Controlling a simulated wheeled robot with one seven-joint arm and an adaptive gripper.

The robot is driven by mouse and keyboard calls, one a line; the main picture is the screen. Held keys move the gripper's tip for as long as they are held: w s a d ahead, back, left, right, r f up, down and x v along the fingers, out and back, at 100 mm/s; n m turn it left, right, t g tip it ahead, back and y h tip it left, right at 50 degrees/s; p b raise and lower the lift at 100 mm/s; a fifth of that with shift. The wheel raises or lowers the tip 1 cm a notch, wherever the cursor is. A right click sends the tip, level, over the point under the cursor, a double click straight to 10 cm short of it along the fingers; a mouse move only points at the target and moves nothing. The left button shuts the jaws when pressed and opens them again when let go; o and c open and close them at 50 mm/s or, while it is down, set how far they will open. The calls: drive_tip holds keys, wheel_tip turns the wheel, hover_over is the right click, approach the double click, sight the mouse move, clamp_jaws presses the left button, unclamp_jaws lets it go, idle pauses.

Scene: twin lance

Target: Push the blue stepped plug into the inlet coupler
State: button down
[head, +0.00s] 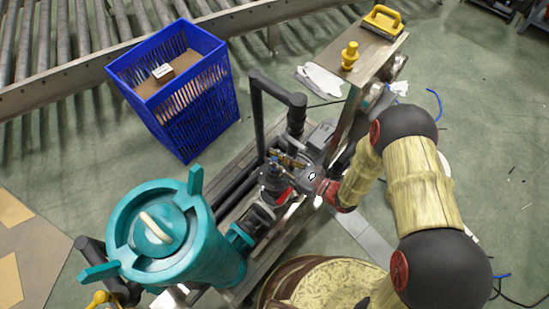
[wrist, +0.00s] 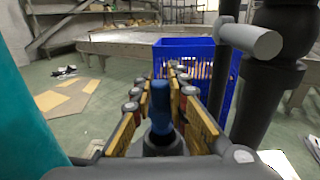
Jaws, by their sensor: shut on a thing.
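The blue stepped plug (wrist: 161,105) stands upright between my gripper's fingers in the wrist view. My gripper (wrist: 160,92) is shut on it, with one yellow-faced finger on each side. The dark round inlet coupler (wrist: 165,145) shows at the plug's lower end. I cannot tell how deep the plug sits in it. In the head view my gripper (head: 284,160) is at the dark coupler (head: 272,178), to the right of the teal vessel. The plug is mostly hidden there by the gripper.
The teal vessel (head: 215,250) stands close on the left. A dark pipe frame (head: 258,115) rises just behind my gripper. A blue crate (head: 190,120) holding a carton stands on the floor beyond. A bench with a yellow-handled tool (head: 382,21) is at upper right.

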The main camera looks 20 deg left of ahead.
drive_tip(key=shift+f+b, duration=0.55)
drive_tip(key=shift+f, duration=1.75)
drive_tip(key=c, duration=1.7)
unclamp_jaws()
drive_tip(key=shift+o, duration=0.2)
drive_tip(key=v, duration=1.2)
drive_tip(key=shift+w, duration=0.1)
